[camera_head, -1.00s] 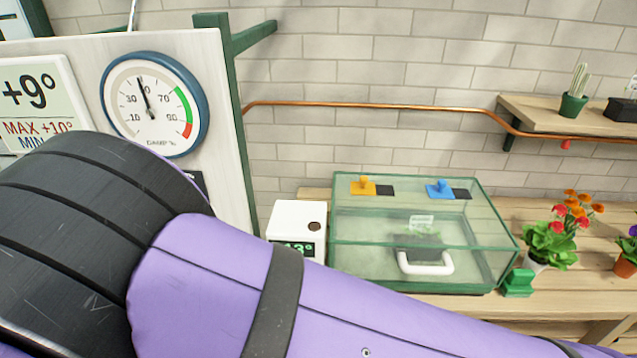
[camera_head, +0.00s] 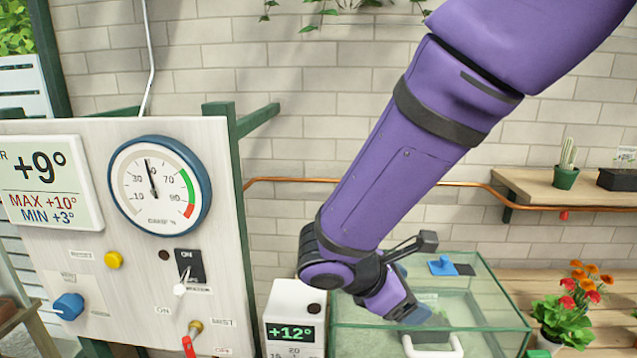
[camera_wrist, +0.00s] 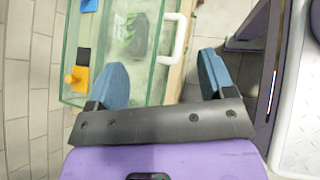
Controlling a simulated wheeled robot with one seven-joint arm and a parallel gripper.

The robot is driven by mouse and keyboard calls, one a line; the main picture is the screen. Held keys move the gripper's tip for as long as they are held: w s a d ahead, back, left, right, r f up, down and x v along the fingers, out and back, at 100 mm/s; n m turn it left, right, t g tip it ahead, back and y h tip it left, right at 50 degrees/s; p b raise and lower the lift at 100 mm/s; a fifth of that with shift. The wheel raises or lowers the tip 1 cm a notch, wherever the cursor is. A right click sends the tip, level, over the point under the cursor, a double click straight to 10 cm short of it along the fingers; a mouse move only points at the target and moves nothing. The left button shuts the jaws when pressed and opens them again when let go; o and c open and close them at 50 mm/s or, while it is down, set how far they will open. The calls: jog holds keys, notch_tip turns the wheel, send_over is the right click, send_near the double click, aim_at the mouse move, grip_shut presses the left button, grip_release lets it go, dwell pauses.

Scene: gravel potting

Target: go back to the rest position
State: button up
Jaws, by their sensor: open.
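My gripper (camera_wrist: 161,82) is open in the wrist view, with its two blue fingers apart and nothing between them. In the head view my purple arm comes down from the upper right, and the end with my gripper (camera_head: 412,318) is over the glass case. The glass case (camera_head: 503,318) stands on the wooden bench, with a white handle (camera_head: 432,346) at its front. In the wrist view the glass case (camera_wrist: 160,45) lies beyond the fingers, with its white handle (camera_wrist: 174,38). I cannot tell how far the fingers are from the glass.
A control board (camera_head: 130,290) with a gauge, knobs and switches stands at the left. A white +12° display box (camera_head: 293,300) is beside the case. A flower pot (camera_head: 548,340) is at the right, under a wall shelf (camera_head: 525,190) with a cactus. A copper pipe (camera_head: 300,179) crosses the wall.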

jog(key=s+d+r+m+t+y, duration=0.1)
jog(key=s+d+r+m+y, duration=0.3)
jog(key=s+d+r+m, duration=0.2)
jog(key=s+d+r+m+t+y, duration=0.1)
jog(key=s+d+r+m+y, duration=0.4)
jog(key=d+r+m, duration=0.5)
jog(key=shift+s+r+m+y, duration=0.3)
jog(key=shift+s+m, duration=0.8)
jog(key=shift+m, duration=0.7)
jog(key=shift+d+f, duration=0.1)
